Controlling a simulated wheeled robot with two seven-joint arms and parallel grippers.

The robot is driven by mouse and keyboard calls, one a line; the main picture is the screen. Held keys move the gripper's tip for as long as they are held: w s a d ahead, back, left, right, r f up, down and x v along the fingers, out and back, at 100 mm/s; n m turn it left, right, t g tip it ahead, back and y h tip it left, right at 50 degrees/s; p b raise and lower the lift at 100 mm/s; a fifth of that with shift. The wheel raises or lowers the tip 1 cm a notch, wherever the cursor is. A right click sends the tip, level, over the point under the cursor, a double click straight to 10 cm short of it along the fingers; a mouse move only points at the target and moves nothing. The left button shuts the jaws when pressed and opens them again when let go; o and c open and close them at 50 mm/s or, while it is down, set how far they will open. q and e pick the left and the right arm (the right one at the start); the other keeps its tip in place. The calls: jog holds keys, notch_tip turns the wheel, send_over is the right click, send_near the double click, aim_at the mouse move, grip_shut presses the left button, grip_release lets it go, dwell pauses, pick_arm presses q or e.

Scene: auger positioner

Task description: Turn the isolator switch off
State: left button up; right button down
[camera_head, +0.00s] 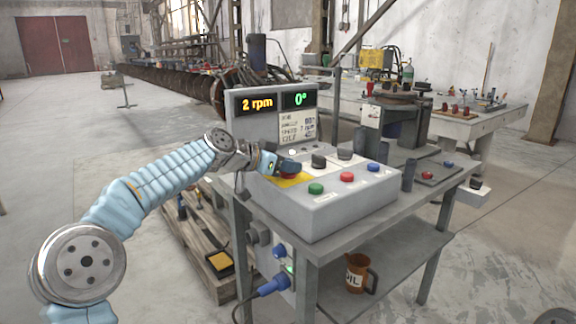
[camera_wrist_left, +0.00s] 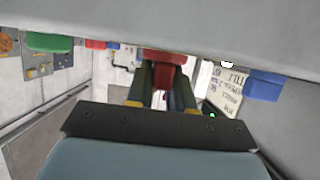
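The isolator switch is a red handle (camera_head: 289,175) on a yellow plate (camera_head: 291,182) at the left end of the grey control box (camera_head: 340,207). My left gripper (camera_head: 272,166) reaches it from the left and partly hides it. In the left wrist view, the red handle (camera_wrist_left: 164,76) sits between the two fingers (camera_wrist_left: 162,92), which lie close along both its sides and look shut on it. The handle's exact turn angle is hard to read. My right gripper is not in view.
The box also bears a green button (camera_head: 316,188), a red button (camera_head: 347,177), a blue button (camera_head: 373,167) and black knobs (camera_head: 319,160). A display (camera_head: 270,102) behind reads 2 rpm and 0°. An orange oil jug (camera_head: 357,274) stands on the lower shelf. A pallet (camera_head: 195,245) lies beside the table.

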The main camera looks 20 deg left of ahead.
pick_arm(q)
jog(key=shift+n+y, duration=0.3)
grip_shut()
jog(key=shift+t, duration=0.3)
jog(key=n+y, duration=0.1)
jog(key=n+t+y, duration=0.1)
jog(key=n+y, duration=0.1)
jog(key=shift+d+r+t, duration=0.15)
jog(key=shift+d+t, duration=0.05)
jog(key=shift+t, duration=0.1)
jog(key=shift+n+y, duration=0.4)
jog(key=shift+y, duration=0.1)
jog(key=shift+f+n+t+y+b, duration=0.2)
jog(key=shift+n+t+y+b, duration=0.1)
jog(key=shift+n+y+b, duration=0.15)
jog(key=n+y+b, duration=0.1)
jog(key=b, duration=0.1)
jog(key=n+y+b, duration=0.1)
jog(key=y+b, duration=0.1)
jog(key=b, duration=0.1)
jog(key=shift+a+f+n, duration=0.15)
jog(key=shift+f+n, duration=0.05)
jog(key=shift+n, duration=0.15)
jog(key=shift+a+r+n+y+b, duration=0.1)
jog(key=shift+r+n+y+b, duration=0.1)
jog(key=shift+n+y+b, duration=0.55)
